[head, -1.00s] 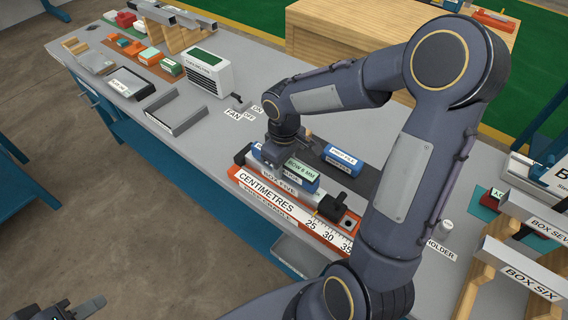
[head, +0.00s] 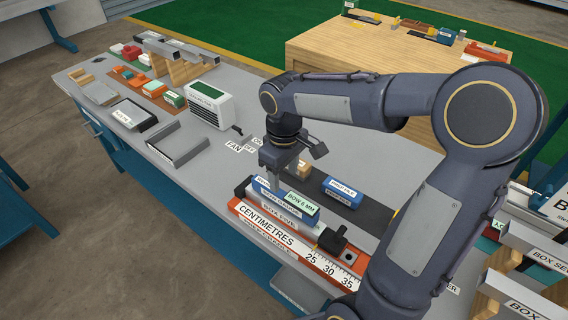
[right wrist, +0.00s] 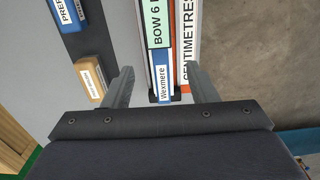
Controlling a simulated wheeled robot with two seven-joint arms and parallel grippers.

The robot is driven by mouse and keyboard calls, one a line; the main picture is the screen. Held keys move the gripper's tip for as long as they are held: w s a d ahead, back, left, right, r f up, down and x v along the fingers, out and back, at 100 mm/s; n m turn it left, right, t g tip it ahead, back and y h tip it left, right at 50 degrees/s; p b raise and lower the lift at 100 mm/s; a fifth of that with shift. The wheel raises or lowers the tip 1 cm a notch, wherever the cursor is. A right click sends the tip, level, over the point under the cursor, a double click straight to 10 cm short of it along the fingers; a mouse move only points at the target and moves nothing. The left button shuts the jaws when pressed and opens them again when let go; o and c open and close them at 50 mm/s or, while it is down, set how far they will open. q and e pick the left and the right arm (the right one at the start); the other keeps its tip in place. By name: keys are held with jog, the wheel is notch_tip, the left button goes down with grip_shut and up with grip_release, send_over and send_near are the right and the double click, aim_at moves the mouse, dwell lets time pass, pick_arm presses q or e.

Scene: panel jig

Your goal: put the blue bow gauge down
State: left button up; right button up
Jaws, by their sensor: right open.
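The blue bow gauge (head: 301,207), with a pale green "BOW 6 MM" label, lies on the grey bar labelled "BOX FIVE" (head: 280,217), just behind the orange "CENTIMETRES" scale (head: 262,222). My right gripper (head: 294,160) is open and empty above the gauge's left end, apart from it. In the right wrist view the gauge (right wrist: 161,48) runs away from between the two spread fingers (right wrist: 164,88), with the scale (right wrist: 186,45) to its right. Its underside is hidden. My left gripper is not in view.
A blue labelled box (head: 343,191) and a small wooden block (head: 303,169) sit on a dark strip behind the gauge. A white fan heater (head: 209,105) and grey tray (head: 177,144) stand to the left. Box stands (head: 520,270) crowd the right.

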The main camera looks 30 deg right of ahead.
jog(key=s+a+r+m+t+y, duration=0.1)
jog(key=s+a+m+t+y, duration=0.1)
jog(key=s, duration=0.6)
jog(key=s+a+r+m+t+y, duration=0.1)
jog(key=s+a+m+t, duration=0.1)
jog(key=s, duration=0.7)
jog(key=shift+m+t+y, duration=0.4)
jog(key=shift+m+t, duration=0.4)
jog(key=shift+m, duration=0.4)
